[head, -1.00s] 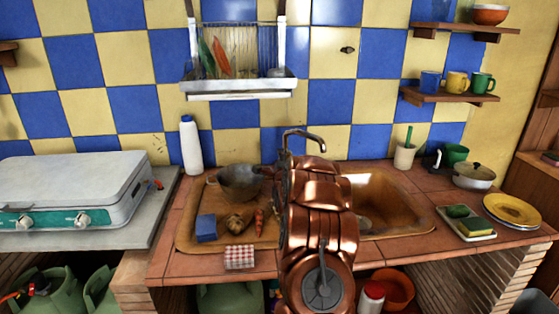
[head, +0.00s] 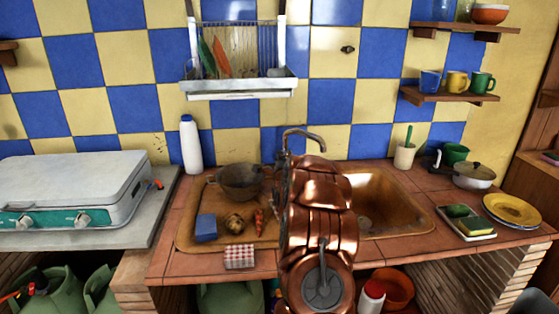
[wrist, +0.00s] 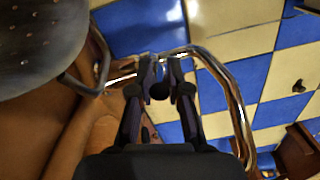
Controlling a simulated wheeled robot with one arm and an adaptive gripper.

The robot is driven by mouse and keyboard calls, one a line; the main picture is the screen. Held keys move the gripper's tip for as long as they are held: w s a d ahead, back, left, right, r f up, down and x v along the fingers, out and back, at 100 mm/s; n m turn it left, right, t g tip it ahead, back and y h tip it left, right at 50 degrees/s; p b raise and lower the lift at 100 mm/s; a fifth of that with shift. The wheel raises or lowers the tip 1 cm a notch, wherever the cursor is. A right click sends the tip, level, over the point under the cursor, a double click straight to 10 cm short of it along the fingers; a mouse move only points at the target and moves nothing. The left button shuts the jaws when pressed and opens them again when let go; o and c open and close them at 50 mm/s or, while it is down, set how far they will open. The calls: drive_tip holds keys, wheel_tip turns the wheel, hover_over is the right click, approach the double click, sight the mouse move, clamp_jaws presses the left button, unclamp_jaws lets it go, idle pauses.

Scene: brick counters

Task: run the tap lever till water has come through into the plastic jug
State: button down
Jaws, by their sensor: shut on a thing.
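The chrome tap (head: 304,137) stands behind the sink, its curved spout showing above my arm; the spout (wrist: 237,100) also arcs across the wrist view. My gripper (wrist: 160,80) is at the tap, its fingers shut on the tap lever (wrist: 160,91), of which only a small dark part shows between them. In the head view my copper-coloured arm hides the gripper and lever. I cannot make out the plastic jug in either view, nor any running water; my arm covers part of the sink.
The brown sink basin (head: 393,207) is partly visible right of my arm. A metal colander (head: 240,181) stands on the drainboard to the left, with a blue block (head: 206,228) and vegetables in front. A white bottle (head: 190,146) stands by the wall. A dish rack (head: 240,86) hangs above.

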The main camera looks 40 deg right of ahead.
drive_tip(key=shift+b, duration=0.35)
drive_tip(key=shift+w+r+b, duration=0.25)
drive_tip(key=shift+r+b, duration=0.2)
drive_tip(key=shift+b, duration=0.5)
drive_tip(key=r+b, duration=0.1)
drive_tip(key=b, duration=0.2)
drive_tip(key=shift+w+d, duration=0.1)
drive_tip(key=shift+d, duration=0.05)
drive_tip(key=shift+f+g+b, duration=0.1)
drive_tip(key=shift+g+b, duration=0.3)
drive_tip(key=shift+b, duration=0.85)
drive_tip(key=shift+d+r+m+y+p, duration=0.2)
drive_tip(key=shift+r+m+y+p, duration=0.1)
drive_tip(key=shift+r+y+p, duration=0.1)
drive_tip(key=shift+g, duration=0.4)
drive_tip(key=shift+f, duration=0.1)
drive_tip(key=c, duration=1.1)
unclamp_jaws()
drive_tip(key=shift+c, duration=0.2)
